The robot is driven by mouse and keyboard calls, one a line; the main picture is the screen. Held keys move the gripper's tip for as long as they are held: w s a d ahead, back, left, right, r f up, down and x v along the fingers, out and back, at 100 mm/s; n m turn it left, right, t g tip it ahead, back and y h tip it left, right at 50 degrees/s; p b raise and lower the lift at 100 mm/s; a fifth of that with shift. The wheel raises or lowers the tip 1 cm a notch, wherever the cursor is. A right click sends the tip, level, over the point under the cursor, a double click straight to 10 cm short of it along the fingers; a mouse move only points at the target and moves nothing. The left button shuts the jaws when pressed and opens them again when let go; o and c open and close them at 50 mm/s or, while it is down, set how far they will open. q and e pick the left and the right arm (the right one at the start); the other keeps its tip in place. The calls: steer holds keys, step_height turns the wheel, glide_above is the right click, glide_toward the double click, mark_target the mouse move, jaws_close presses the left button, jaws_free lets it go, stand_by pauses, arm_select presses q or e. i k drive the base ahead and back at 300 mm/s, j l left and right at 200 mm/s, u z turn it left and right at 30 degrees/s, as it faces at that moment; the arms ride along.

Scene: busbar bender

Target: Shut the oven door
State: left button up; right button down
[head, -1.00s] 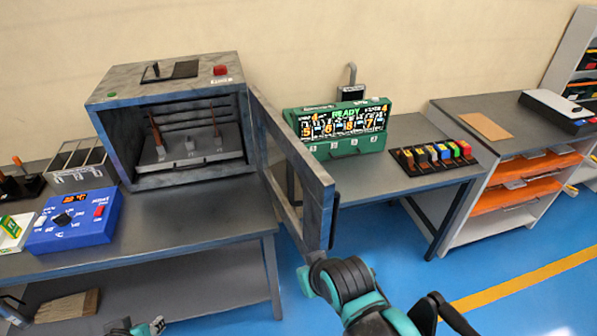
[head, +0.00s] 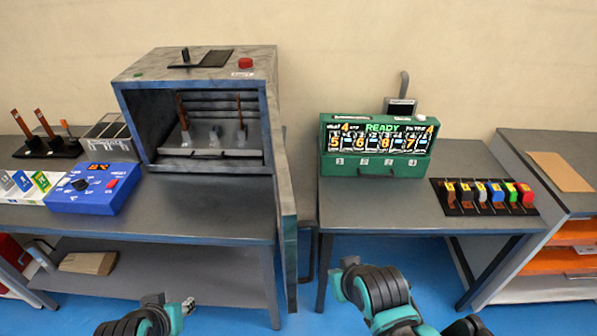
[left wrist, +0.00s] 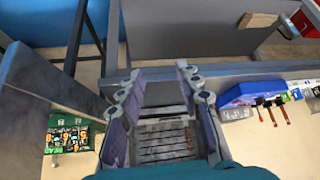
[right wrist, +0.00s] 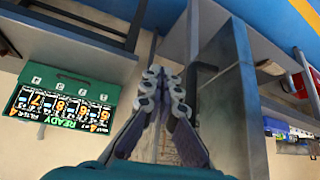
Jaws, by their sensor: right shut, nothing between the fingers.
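The oven (head: 195,85) is a worn grey box with a blue-edged front, on the left bench. Its door (head: 284,200) stands open, hinged on the right and swung out towards me, seen nearly edge-on. My right gripper (head: 350,262) is right of the door, on its outer side. In the right wrist view its fingers (right wrist: 165,75) are shut and empty beside the door panel (right wrist: 235,110), with a dark handle on it; contact is unclear. My left gripper (head: 170,300) is low in front of the bench, left of the door. In the left wrist view its fingers (left wrist: 160,75) are apart and empty.
A blue control box (head: 95,190) stands left of the oven. A second table (head: 400,205) on the right holds a green display case (head: 375,147) and a rack of coloured blocks (head: 485,197). A narrow gap separates the benches.

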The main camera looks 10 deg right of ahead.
mark_target(289, 225)
steer(key=i+l+u, duration=0.35)
steer(key=l, duration=0.4)
steer(key=i+l+u, duration=0.15)
steer(key=l, duration=0.3)
steer(key=k+u, duration=0.2)
steer(key=k, duration=0.2)
steer(key=k+l+u, duration=0.1)
steer(key=k+l, duration=0.4)
